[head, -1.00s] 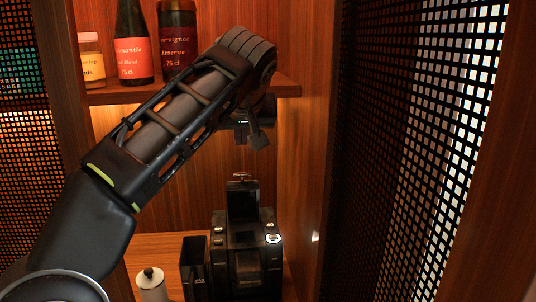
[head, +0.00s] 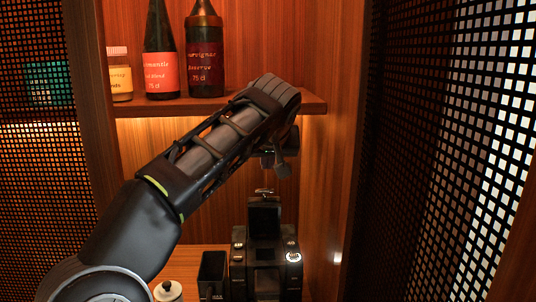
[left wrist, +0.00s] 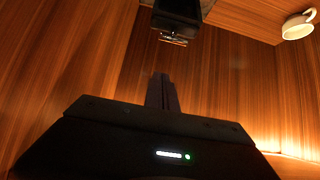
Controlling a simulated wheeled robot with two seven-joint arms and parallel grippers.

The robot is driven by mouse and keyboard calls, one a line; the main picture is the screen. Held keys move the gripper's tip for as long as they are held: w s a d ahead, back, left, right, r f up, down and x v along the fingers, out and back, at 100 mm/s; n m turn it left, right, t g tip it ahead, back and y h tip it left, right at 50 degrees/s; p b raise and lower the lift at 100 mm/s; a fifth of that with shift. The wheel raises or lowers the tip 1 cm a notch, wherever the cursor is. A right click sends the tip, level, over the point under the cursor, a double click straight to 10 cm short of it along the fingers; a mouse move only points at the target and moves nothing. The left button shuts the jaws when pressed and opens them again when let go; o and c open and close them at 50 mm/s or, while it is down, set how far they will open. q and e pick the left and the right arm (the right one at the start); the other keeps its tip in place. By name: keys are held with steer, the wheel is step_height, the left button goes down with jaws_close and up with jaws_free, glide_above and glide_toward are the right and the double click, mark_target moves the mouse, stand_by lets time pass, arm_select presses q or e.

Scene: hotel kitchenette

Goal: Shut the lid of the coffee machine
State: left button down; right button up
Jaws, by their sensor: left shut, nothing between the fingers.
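The black coffee machine (head: 266,258) stands in the cabinet below the shelf, at the bottom of the head view. Its lid (head: 264,215) stands raised at the top, with a thin metal piece at its upper edge. The lid's end also shows at the top of the left wrist view (left wrist: 176,22). My left gripper (head: 283,169) is shut and empty. It hangs above the lid and slightly to its right, apart from it. Its closed fingers (left wrist: 162,92) show in the left wrist view, with a gap to the machine. My right gripper is not in view.
A wooden shelf (head: 315,103) holds two dark bottles (head: 206,60) and a jar (head: 120,80) above my left arm. A black container (head: 213,275) and a white canister (head: 167,291) stand left of the machine. A white cup (left wrist: 298,26) shows in the wrist view.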

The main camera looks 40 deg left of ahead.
arm_select(q)
step_height(320, 180, down, 4)
steer(key=shift+s+r, duration=0.1)
steer(key=shift+s+d, duration=0.2)
steer(key=shift+f, duration=0.3)
